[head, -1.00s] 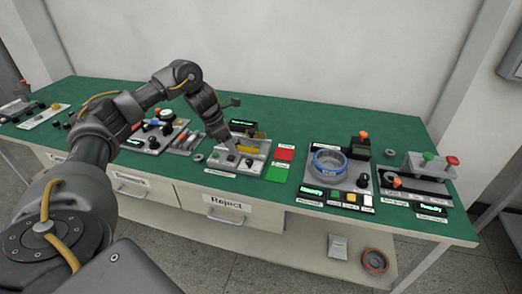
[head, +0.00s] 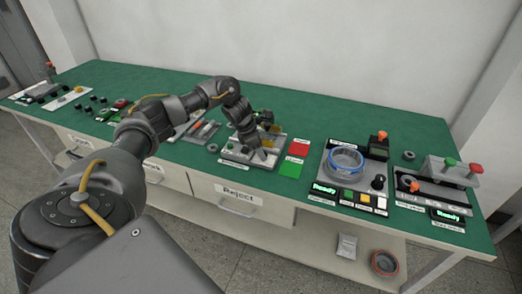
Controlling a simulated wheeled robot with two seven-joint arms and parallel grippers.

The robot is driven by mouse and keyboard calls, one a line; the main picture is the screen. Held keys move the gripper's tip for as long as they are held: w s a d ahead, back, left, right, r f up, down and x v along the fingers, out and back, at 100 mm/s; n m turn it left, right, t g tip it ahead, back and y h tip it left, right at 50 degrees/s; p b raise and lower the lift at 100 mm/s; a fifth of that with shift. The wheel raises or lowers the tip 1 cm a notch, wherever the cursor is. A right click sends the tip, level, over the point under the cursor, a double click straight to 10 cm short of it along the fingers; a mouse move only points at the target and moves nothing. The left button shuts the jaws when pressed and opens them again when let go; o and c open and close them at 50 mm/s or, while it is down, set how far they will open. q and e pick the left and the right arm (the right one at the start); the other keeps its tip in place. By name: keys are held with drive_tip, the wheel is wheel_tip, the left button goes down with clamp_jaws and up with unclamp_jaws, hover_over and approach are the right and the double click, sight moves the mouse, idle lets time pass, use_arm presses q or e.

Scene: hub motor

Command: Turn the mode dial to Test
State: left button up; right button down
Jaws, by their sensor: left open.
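My left gripper (head: 258,150) reaches down from the left over a grey fixture (head: 233,155) near the middle of the bench. It is open, and its fingers hide part of the fixture. I cannot tell whether they touch it. A black knob (head: 378,182) stands upright on the grey station to the right, beside a blue ring (head: 346,158). Smaller dark knobs show on the fixture under the gripper. The dial's lettering is too small to read, so I cannot tell which knob is the mode dial. My right gripper is not in view.
A red pad (head: 299,148) and a green pad (head: 291,167) lie right of the fixture. A station with a green and a red knob (head: 475,168) stands at the far right. Two green displays read Ready. The Reject drawer (head: 240,196) is below.

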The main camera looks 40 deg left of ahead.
use_arm(q)
drive_tip(key=shift+w+d+f, duration=0.15)
drive_tip(key=shift+w+f, duration=0.05)
drive_tip(key=shift+f, duration=0.35)
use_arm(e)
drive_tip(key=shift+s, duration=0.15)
use_arm(q)
drive_tip(key=shift+c, duration=1)
drive_tip(key=c, duration=0.8)
drive_tip(key=shift+o, duration=0.2)
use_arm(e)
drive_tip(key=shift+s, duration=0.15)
